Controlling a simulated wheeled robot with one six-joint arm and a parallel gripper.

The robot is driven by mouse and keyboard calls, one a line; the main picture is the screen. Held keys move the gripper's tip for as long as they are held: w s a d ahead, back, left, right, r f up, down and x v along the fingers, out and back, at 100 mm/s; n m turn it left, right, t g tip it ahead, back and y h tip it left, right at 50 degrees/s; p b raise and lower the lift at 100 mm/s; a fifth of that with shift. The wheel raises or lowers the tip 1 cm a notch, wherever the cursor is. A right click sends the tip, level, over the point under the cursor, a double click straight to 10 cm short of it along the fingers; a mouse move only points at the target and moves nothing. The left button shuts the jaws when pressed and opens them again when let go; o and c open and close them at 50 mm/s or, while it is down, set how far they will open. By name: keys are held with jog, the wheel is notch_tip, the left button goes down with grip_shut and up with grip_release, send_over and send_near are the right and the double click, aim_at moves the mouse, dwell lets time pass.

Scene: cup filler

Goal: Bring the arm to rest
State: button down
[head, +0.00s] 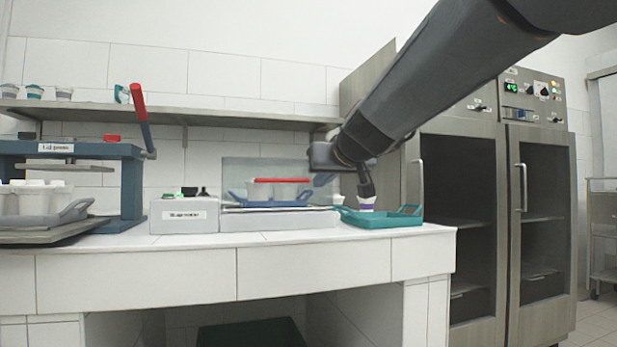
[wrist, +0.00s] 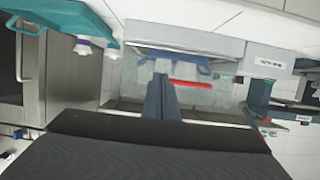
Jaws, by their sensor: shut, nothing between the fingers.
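My gripper (wrist: 161,78) shows in the wrist view as closed fingers with nothing between them. They point toward a counter machine with a glass panel. In the head view my arm reaches in from the upper right and ends in front of the right side of that machine (head: 278,220), above the counter. The gripper's fingers are small and dark there, so their exact outline is hard to tell. The gripper appears apart from the cups and trays.
A teal tray (head: 407,218) sits at the counter's right end, with a purple-and-white cup (head: 366,205). A blue tray (head: 240,198) with pale cups is on the machine. A blue press (head: 131,185) with a red handle (head: 138,103) stands left. A shelf (head: 230,114) runs above; steel cabinets (head: 486,130) stand right.

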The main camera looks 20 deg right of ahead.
jog(key=s+a+f+n+g+y, duration=0.2)
jog(key=s+a+f+g, duration=0.2)
jog(key=s+a+f, duration=0.6)
jog(key=s+a+f+n+g+y, duration=0.25)
jog(key=s+a+f, duration=0.25)
jog(key=a+f, duration=0.8)
jog(key=s+a+f+n+g+h, duration=0.1)
jog(key=s+f+g, duration=0.3)
jog(key=s+f, duration=0.6)
jog(key=s+a+f+n+g+h, duration=0.15)
jog(key=s+f+g, duration=0.35)
jog(key=s, duration=0.9)
jog(key=d+r+m+h+p, duration=0.1)
jog(key=d+r+m+p, duration=0.2)
jog(key=d+r+p, duration=0.7)
jog(key=d+r+m+t+h+p, duration=0.1)
jog(key=d+r+m+p, duration=0.3)
jog(key=p, duration=2.2)
jog(key=d+r, duration=0.6)
jog(key=r, duration=0.5)
jog(key=shift+s+d+r, duration=0.25)
jog(key=shift+d+r, duration=0.1)
jog(key=shift+r, duration=0.05)
jog(key=c, duration=2.5)
grip_release()
